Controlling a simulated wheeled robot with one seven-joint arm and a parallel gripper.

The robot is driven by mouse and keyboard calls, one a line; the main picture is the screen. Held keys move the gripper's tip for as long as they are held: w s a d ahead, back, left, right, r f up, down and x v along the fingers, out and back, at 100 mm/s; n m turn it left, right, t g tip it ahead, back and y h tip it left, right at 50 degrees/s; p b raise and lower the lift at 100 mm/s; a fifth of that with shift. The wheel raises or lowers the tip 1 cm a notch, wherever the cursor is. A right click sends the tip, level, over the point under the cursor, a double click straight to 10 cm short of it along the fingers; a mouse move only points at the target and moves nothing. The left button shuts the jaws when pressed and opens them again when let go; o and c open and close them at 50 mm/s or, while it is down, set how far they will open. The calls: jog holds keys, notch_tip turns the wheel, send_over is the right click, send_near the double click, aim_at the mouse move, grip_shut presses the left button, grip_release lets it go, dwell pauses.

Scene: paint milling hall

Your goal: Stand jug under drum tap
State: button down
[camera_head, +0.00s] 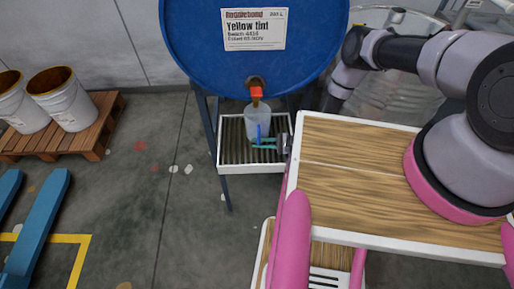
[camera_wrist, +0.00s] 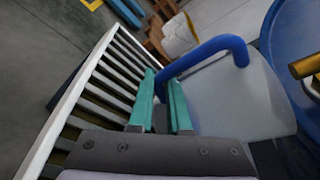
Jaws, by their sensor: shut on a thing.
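A pale translucent jug (camera_head: 256,116) with a blue handle (camera_head: 259,132) is over the slatted drip tray (camera_head: 228,155), below the drum tap (camera_head: 256,93). The blue drum (camera_head: 200,45) carries a "Yellow tint" label. My gripper (camera_head: 264,143) has teal fingers and is shut on the jug's handle. In the wrist view, the fingers of my gripper (camera_wrist: 162,90) close around the blue handle (camera_wrist: 205,52), with the jug (camera_wrist: 235,98) to the right. The brass tap (camera_wrist: 306,66) shows at the right edge. I cannot tell whether the jug's base touches the slats.
A wooden-topped cart (camera_head: 350,165) with a white rim stands right of the tray. A pallet (camera_head: 95,130) with white buckets (camera_head: 62,97) is at the left. Blue forks (camera_head: 38,220) lie front left. The grey floor between is clear.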

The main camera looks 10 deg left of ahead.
jog(key=shift+a, duration=0.35)
jog(key=shift+f, duration=1.75)
jog(key=shift+f, duration=0.1)
jog(key=c, duration=0.9)
grip_release()
jog(key=shift+o, duration=0.2)
jog(key=shift+d, duration=0.15)
jog(key=v, duration=1.1)
jog(key=shift+s+d+r, duration=0.1)
jog(key=shift+d+r, duration=0.1)
jog(key=shift+d, duration=0.1)
